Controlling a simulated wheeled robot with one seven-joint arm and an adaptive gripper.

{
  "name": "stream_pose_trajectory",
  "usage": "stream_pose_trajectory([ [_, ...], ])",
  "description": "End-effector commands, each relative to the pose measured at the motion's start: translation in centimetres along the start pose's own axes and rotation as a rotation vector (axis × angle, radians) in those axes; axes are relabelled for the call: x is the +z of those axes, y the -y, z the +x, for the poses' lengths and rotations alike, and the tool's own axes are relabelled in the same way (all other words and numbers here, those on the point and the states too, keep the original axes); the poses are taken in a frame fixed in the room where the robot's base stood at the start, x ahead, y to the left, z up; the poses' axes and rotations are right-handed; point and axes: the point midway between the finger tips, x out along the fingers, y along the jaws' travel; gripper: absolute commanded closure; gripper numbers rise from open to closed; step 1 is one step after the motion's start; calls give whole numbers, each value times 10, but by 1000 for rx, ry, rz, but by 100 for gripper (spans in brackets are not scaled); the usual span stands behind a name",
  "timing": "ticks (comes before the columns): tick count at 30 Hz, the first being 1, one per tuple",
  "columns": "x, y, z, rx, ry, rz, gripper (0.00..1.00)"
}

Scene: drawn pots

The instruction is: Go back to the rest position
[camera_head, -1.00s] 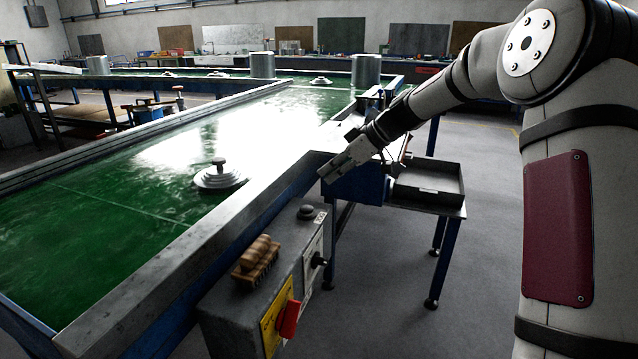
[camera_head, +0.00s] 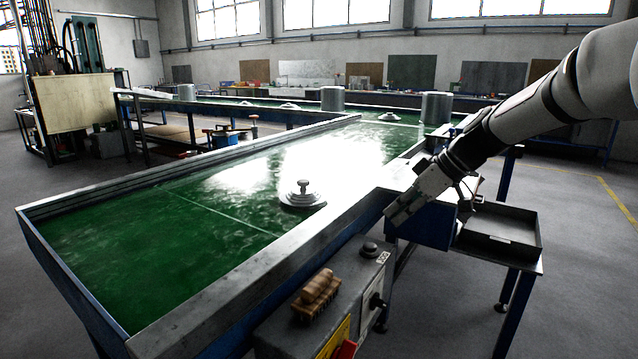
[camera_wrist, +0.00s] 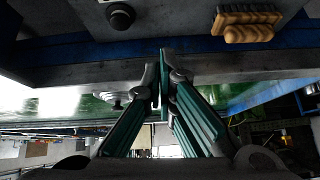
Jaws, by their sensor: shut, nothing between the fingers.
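My gripper (camera_head: 404,212) reaches in from the right in the head view, near the right rim of the green-topped table (camera_head: 130,240). It is empty. In the wrist view my gripper (camera_wrist: 160,85) has its two fingers together at the tips, with the grey table rim behind them. A lid with a knob (camera_head: 303,196) lies on the green surface to the left of my gripper, apart from it.
A control box (camera_head: 285,335) with a wooden brush (camera_head: 316,293) and a black knob stands at the near rim. A grey tray (camera_head: 500,238) on a stand is right of my gripper. Metal pots (camera_head: 436,108) and other lids (camera_head: 389,117) stand farther back. Open floor lies at the right.

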Motion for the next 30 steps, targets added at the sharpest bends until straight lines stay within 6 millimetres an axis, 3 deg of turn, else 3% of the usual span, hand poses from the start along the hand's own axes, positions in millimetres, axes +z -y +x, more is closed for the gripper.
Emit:
stream_pose_trajectory([
  [1,-1,26,-9,3,45,19,100],
  [3,5,56,-20,9,106,67,100],
  [8,26,122,-46,49,227,182,100],
  [18,104,245,-100,202,396,465,100],
  [24,158,296,-120,297,433,625,100],
  [30,200,326,-128,361,444,737,100],
])
